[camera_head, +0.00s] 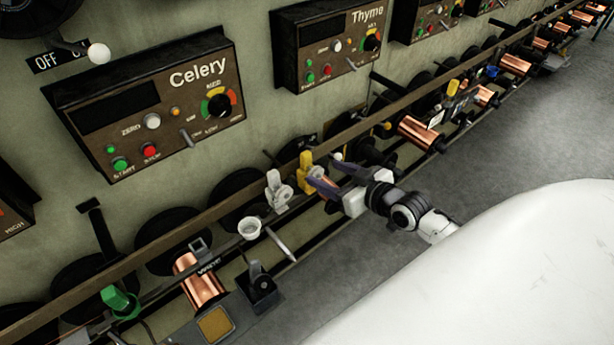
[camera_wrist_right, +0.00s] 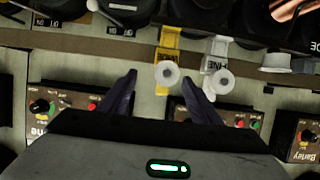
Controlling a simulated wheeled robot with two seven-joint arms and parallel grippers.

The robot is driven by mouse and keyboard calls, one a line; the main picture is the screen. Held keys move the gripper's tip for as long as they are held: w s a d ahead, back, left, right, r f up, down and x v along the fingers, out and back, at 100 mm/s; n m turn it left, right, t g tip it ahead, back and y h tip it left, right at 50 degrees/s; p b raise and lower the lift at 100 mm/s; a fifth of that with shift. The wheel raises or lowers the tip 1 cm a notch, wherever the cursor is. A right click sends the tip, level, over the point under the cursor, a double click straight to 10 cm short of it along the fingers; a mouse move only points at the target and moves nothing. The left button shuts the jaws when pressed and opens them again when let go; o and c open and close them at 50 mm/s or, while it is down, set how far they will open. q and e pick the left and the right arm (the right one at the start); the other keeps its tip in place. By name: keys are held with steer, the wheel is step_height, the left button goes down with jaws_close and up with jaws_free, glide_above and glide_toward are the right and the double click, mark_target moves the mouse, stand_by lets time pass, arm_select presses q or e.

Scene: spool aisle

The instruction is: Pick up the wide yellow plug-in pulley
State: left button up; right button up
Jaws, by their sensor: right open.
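The yellow plug-in pulley (camera_head: 306,163) stands on the long rail, right of a white plug-in pulley (camera_head: 277,190). In the right wrist view the yellow pulley (camera_wrist_right: 169,44) has a pale round wheel at its end. The white pulley (camera_wrist_right: 217,58) is beside it on the right, outside my right finger. My right gripper (camera_head: 329,174) is open and empty, its dark fingers reaching towards the yellow pulley. In the right wrist view the gripper (camera_wrist_right: 159,78) has the wheel in line with the gap between its fingertips; contact cannot be told. My left gripper is not in view.
A wooden rail (camera_head: 150,232) runs diagonally along the wall below control boxes such as Celery (camera_head: 150,100) and Thyme (camera_head: 330,45). A white cup (camera_head: 249,228), copper spools (camera_head: 199,279) and a green part (camera_head: 118,301) stand along the rail.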

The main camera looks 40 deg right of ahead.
mark_target(309, 170)
steer(key=shift+x, duration=1.25)
steer(key=shift+w+a+f, duration=0.2)
steer(key=shift+w+f, duration=0.2)
steer(key=shift+w, duration=0.1)
steer(key=x, duration=0.3)
steer(key=b+x, duration=0.1)
steer(key=shift+w+a+f, duration=0.1)
steer(key=shift+a+f, duration=0.15)
steer(key=shift+a, duration=0.1)
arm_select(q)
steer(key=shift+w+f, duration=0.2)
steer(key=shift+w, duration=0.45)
